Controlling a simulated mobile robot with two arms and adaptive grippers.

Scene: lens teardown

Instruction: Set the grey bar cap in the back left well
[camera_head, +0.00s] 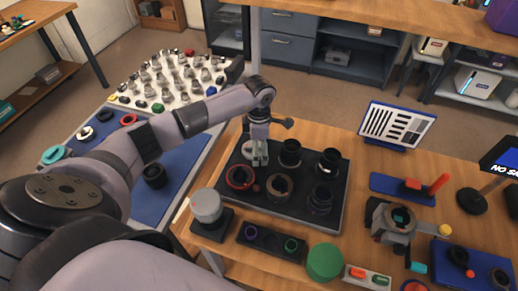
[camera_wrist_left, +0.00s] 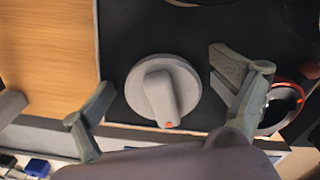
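The grey bar cap (camera_wrist_left: 163,90) shows in the left wrist view as a round grey disc with a raised bar and a small orange dot. It sits flat at the corner of the black tray (camera_wrist_left: 118,45), where the back left well is. No rim of the well shows around it. My left gripper (camera_head: 260,160) is over the back left part of the tray in the head view. In the left wrist view its fingers (camera_wrist_left: 165,105) are wide apart, one on each side of the cap, and do not touch it. The right gripper is out of view.
A red-ringed part (camera_head: 240,177) sits in the tray close to the left gripper. Several black lens rings (camera_head: 290,152) fill other wells. A grey cylinder (camera_head: 206,205) on a black stand and a green disc (camera_head: 324,262) stand in front. A tilted chart (camera_head: 398,125) stands behind right.

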